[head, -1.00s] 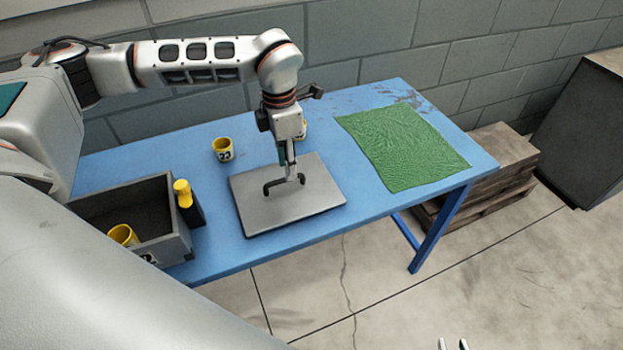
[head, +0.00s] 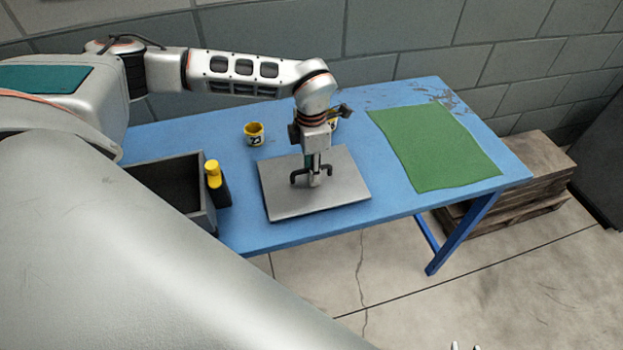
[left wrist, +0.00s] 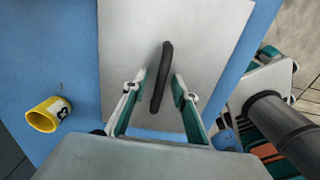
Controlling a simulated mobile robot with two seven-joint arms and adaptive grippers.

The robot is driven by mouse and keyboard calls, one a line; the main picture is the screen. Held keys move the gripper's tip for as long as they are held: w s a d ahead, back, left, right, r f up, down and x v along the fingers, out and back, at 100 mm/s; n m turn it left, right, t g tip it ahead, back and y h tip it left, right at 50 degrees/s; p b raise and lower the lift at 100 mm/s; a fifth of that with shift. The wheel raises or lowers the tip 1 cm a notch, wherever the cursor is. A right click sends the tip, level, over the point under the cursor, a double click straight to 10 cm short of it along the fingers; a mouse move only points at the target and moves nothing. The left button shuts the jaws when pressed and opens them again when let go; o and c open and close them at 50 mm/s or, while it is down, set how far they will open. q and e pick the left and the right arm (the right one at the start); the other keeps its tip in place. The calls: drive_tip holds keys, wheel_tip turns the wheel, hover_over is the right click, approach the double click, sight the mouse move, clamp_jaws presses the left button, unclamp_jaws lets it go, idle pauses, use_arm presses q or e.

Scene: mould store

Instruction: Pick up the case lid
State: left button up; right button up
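The case lid (head: 345,188) is a flat grey plate lying on the blue table, with a dark bar handle (head: 298,177) on top. In the left wrist view the lid (left wrist: 215,45) fills the middle and its handle (left wrist: 162,75) stands between my fingers. My left gripper (head: 314,178) points down over the lid at the handle. In the left wrist view the left gripper (left wrist: 154,90) is open, one finger on each side of the handle, with gaps showing.
A yellow cup (head: 254,134) stands behind the lid; another (head: 334,121) is partly hidden behind my left wrist. A dark grey bin (head: 208,200) and a yellow-capped dark bottle (head: 214,178) are left of the lid. A green mat (head: 435,150) lies right on the blue table (head: 390,205).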

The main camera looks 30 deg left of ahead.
use_arm(q)
clamp_jaws()
drive_tip(key=shift+w+r, duration=0.1)
drive_tip(key=shift+r, duration=0.05)
